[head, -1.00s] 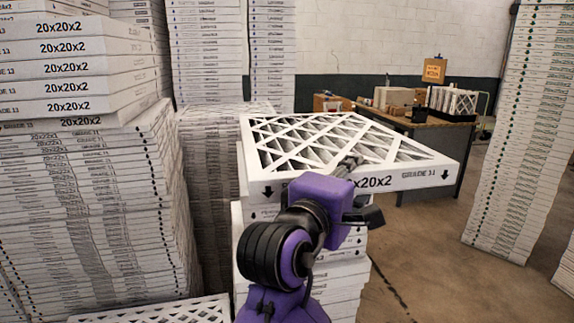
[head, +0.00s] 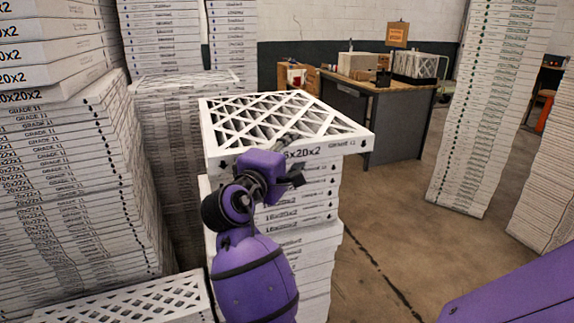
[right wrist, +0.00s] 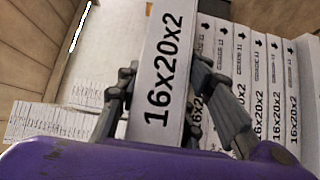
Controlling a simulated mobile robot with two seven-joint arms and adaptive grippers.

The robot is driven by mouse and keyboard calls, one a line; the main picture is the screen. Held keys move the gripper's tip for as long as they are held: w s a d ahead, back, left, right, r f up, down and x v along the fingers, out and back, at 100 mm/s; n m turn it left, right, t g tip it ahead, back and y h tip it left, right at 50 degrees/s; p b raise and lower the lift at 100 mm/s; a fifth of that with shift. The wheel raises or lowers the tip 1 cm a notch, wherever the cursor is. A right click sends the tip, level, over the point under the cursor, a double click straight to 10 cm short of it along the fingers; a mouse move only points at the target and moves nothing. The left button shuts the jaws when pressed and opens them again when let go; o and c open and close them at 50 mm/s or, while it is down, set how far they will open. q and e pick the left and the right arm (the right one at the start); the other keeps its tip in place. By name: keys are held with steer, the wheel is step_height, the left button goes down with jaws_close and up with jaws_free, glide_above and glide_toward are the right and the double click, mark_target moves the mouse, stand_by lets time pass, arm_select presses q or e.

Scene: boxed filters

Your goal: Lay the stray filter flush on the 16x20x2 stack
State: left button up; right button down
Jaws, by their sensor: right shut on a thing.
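The stray filter (head: 345,146), a flat white-framed panel with a lattice top, lies level over the 16x20x2 stack (head: 318,215). Its right corner sticks out past the stack's right side. My right gripper (head: 288,150) is shut on the middle of its near edge. In the right wrist view, the fingers (right wrist: 162,68) clasp both sides of the filter's edge (right wrist: 160,92), which reads 16x20x2. One finger lies between it and the stack's labelled edges (right wrist: 262,90). I cannot tell whether the filter touches the stack beneath. My left gripper is out of view.
A lattice-topped filter (head: 130,300) lies low at front left. A desk (head: 395,125) stands behind right. Leaning tall stacks (head: 485,110) stand farther right. The floor between is clear.

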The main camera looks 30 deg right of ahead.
steer(key=f, duration=0.1)
steer(key=w+f, duration=0.1)
steer(key=f, duration=0.1)
steer(key=shift+d, duration=0.1)
steer(key=shift+s+f, duration=0.1)
steer(key=shift+f, duration=0.35)
steer(key=c, duration=1.2)
jaws_free()
steer(key=shift+f, duration=0.2)
